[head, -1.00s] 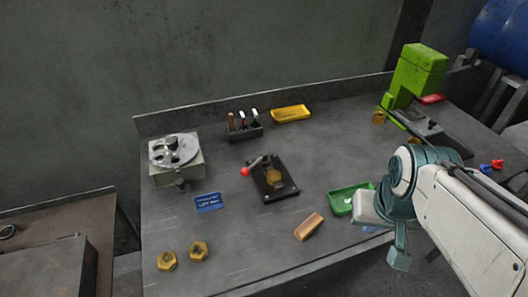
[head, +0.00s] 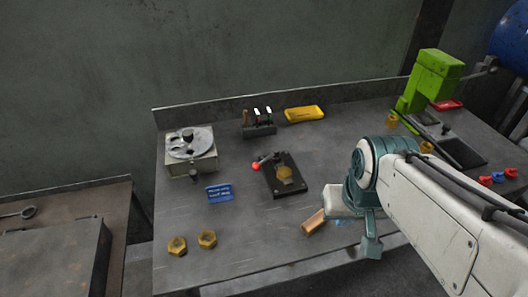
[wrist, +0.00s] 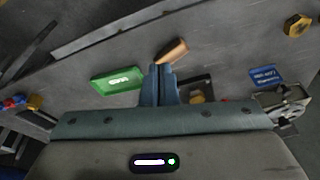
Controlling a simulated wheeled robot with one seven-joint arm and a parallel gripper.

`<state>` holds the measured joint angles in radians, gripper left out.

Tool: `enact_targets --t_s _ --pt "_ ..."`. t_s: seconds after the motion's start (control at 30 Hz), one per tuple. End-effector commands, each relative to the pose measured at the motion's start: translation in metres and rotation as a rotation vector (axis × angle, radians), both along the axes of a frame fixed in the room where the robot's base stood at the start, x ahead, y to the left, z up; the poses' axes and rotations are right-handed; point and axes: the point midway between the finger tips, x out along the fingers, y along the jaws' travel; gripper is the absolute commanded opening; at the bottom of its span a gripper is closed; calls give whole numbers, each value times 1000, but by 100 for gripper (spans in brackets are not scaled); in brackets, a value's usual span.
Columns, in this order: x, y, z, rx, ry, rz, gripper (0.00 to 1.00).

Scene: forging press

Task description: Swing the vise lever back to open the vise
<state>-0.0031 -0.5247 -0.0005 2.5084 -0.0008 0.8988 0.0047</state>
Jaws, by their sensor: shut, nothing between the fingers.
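The vise (head: 285,177) is a black plate with a brass hex piece on it, in the middle of the bench in the head view. Its lever ends in a red ball (head: 257,167) at the plate's upper left. In the wrist view the vise (wrist: 197,92) is partly hidden behind my fingers. My gripper (wrist: 161,68) shows as two blue-grey fingers, shut together with nothing between them, above the bench. In the head view my arm is to the right of the vise, and its fingers are hidden there.
A wooden block (head: 313,221) lies in front of the vise. A green tray (wrist: 116,79) is near it. A blue sign (head: 219,193), a rotary fixture (head: 191,150), two brass nuts (head: 207,239), a tool holder (head: 259,129), a yellow tray (head: 304,114) and a green press (head: 432,80) surround it.

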Motion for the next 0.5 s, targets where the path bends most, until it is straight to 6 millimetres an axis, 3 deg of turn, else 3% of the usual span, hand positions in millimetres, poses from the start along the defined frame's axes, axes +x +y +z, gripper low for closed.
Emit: enact_targets --t_s 0.13,0.27,0.5 --pt "1 4 -6 39 16 -40 0" --pt "8 17 -23 183 77 -204 0" --pt "47 56 -55 638 296 -769 0"
